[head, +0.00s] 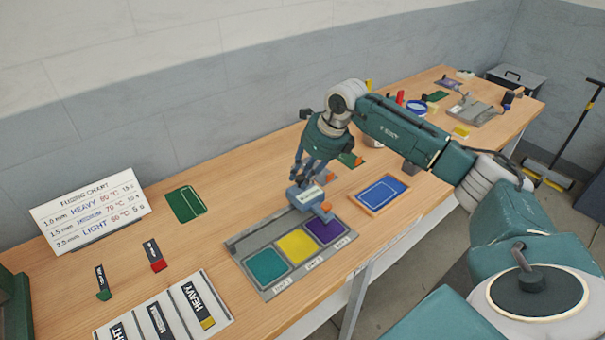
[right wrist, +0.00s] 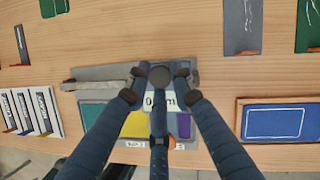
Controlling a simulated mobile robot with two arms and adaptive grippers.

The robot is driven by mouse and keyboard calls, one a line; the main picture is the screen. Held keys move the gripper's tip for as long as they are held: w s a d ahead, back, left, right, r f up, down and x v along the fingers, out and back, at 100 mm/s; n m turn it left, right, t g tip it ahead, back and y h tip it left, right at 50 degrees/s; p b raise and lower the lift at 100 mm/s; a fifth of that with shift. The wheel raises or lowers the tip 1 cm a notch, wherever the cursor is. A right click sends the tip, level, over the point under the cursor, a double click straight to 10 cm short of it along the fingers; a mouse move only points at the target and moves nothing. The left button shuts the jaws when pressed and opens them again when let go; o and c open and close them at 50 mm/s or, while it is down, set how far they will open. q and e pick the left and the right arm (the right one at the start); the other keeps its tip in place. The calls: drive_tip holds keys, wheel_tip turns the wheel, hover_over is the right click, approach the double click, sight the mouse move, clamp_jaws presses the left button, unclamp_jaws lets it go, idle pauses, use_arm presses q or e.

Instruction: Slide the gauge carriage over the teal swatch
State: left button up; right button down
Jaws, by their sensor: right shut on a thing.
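The gauge carriage (head: 306,197) is a blue-grey block with a white label and an orange pointer part. It sits on the rail of the grey swatch board (head: 243,243), towards the right end by the purple swatch (head: 325,229). My right gripper (head: 311,183) is shut on it from above. In the right wrist view the fingers (right wrist: 160,88) close around the carriage and partly hide its label. The teal swatch (head: 267,266) is uncovered at the left end of the board, with the yellow swatch (head: 298,247) in the middle. My left gripper is not in view.
A blue panel in a wooden frame (head: 380,194) lies right of the board. The rail left of the carriage is clear.

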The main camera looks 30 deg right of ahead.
drive_tip(key=shift+a+r, duration=0.1)
drive_tip(key=shift+a, duration=0.05)
drive_tip(key=s+a+b, duration=0.1)
drive_tip(key=a+b, duration=0.2)
drive_tip(key=a, duration=1.6)
drive_tip(key=shift+r, duration=0.3)
drive_tip(key=c, duration=1.5)
unclamp_jaws()
drive_tip(key=shift+a, duration=0.1)
drive_tip(key=shift+c, duration=0.2)
drive_tip(key=shift+o, duration=0.3)
drive_tip(key=shift+s+a+f, duration=0.1)
drive_tip(key=shift+a+f, duration=0.05)
